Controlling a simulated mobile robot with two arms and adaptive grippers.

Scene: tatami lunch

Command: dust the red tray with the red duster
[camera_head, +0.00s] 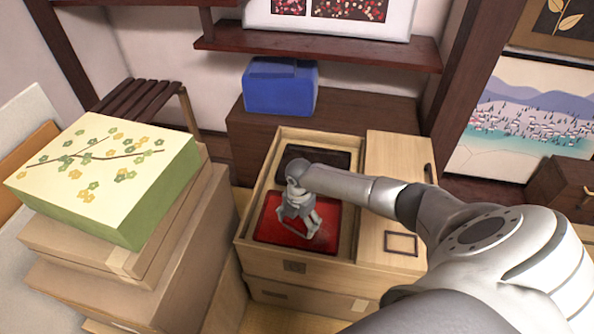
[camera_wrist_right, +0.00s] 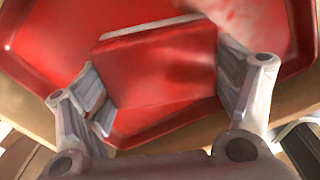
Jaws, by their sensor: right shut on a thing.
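The red tray (camera_head: 270,228) lies in the open left part of a wooden box. It fills much of the right wrist view (camera_wrist_right: 60,40), where a pale dusty patch shows at upper right. My right gripper (camera_head: 298,224) points down over the tray. In the right wrist view its fingers (camera_wrist_right: 165,105) are shut on the red duster (camera_wrist_right: 160,68), a flat red block with a pale far edge. The duster is at the tray's surface; I cannot tell whether it touches. In the head view the duster is hard to make out. My left gripper is out of view.
The wooden box (camera_head: 250,232) has raised walls around the tray. A dark tray (camera_head: 325,160) lies behind it. A light wooden lid (camera_head: 395,160) covers the right side. A blue box (camera_head: 280,88) stands behind; stacked boxes (camera_head: 130,240) rise at left.

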